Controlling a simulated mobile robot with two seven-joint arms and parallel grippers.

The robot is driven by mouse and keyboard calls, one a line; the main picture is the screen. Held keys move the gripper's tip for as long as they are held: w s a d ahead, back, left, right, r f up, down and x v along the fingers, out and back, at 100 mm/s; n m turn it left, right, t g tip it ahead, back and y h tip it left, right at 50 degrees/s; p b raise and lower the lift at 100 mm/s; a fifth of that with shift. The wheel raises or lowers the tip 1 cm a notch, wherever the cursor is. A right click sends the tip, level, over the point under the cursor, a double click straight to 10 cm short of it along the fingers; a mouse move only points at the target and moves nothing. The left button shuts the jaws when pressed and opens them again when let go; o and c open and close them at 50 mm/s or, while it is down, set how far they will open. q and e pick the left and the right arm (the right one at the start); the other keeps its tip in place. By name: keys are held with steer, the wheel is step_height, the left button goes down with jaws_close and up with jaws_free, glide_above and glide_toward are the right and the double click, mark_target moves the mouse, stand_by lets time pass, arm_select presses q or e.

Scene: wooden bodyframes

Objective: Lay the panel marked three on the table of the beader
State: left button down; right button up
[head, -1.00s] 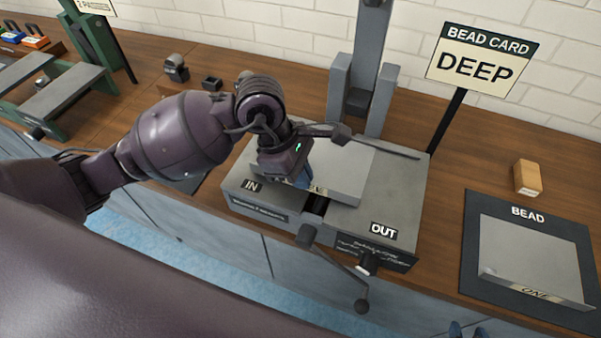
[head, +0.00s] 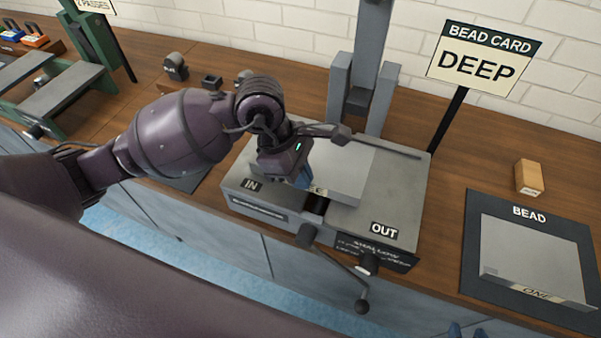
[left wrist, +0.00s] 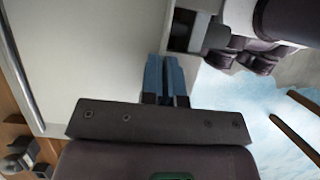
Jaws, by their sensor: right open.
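The beader (head: 385,205) is a grey machine with a flat table, labelled IN on the left and OUT at the front right. A light grey panel (head: 345,175) is over its table, flat or nearly so; I cannot tell whether it touches all along. Its front label is mostly hidden by my gripper; only a final E shows. My left gripper (head: 302,181) points down at the panel's front edge. In the left wrist view its blue fingers (left wrist: 166,80) are close together on the edge of the panel (left wrist: 85,60). Blue tips of my right gripper (head: 467,331) show at the bottom edge, apart and empty.
A panel marked ONE (head: 525,260) lies on the dark BEAD mat (head: 475,215) at the right. A wooden block (head: 528,177) stands behind it. A sign reads DEEP (head: 475,67). A crank handle (head: 345,270) sticks out in front of the beader. A green machine (head: 65,95) stands left.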

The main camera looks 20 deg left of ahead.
mark_target(476, 311)
stand_by(0.3)
arm_select(q)
steer(key=c, duration=0.7)
jaws_free()
arm_select(e)
steer(key=shift+a, duration=0.1)
arm_select(q)
steer(key=shift+r+p, duration=0.95)
steer(key=shift+r, duration=0.85)
steer(key=shift+r+p, duration=0.85)
steer(key=shift+r, duration=0.9)
arm_select(e)
steer(key=shift+t, duration=0.3)
steer(key=shift+w+r, duration=0.25)
steer(key=shift+r, duration=0.6)
steer(key=shift+w+r, duration=0.2)
steer(key=shift+r, duration=0.7)
steer(key=shift+w+r, duration=0.25)
steer(key=shift+r, duration=0.6)
